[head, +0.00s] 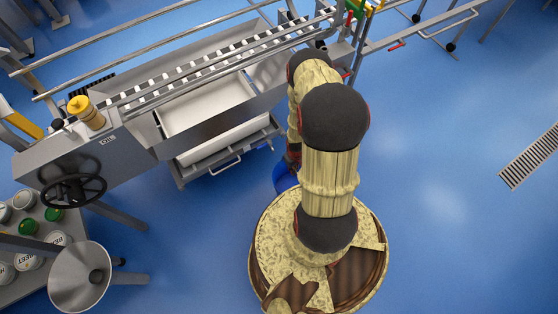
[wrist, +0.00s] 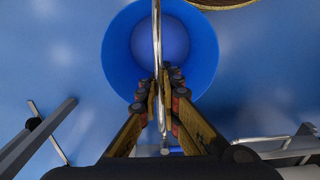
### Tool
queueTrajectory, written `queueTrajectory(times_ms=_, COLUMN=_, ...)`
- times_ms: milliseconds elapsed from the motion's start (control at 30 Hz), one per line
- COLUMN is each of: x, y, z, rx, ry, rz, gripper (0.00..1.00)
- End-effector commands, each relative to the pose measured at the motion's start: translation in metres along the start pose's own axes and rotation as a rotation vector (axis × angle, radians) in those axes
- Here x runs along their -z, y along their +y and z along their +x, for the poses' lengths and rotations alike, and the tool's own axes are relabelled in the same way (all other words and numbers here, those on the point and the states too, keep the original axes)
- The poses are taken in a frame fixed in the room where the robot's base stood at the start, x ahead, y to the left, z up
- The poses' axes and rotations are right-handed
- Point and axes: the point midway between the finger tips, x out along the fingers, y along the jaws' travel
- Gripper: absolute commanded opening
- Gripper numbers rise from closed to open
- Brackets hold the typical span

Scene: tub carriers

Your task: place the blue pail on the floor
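The blue pail (wrist: 117,62) is below my gripper in the wrist view, its round opening facing the camera. Its thin metal handle (wrist: 156,30) runs up the picture and passes between the fingers. My gripper (wrist: 163,82) is closed in on this handle, the two fingers close together on either side of it. In the head view only a part of the pail (head: 284,178) shows, left of my arm and close to my base. My arm hides the rest of it and the gripper there. Whether the pail's bottom touches the blue floor cannot be told.
A grey metal machine (head: 140,135) with a handwheel, rails and a white basin stands to the left of my arm. A metal funnel (head: 82,278) and a tray of cans (head: 25,225) are at lower left. The blue floor (head: 440,190) is clear to the right, with a drain grate (head: 530,157).

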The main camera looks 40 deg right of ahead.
Motion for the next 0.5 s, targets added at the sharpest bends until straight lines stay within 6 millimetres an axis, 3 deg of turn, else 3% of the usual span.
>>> queueTrajectory(times_ms=500, x=0.067, y=-0.002, z=0.031, rx=0.001, ry=-0.001, rz=-0.001, gripper=0.0)
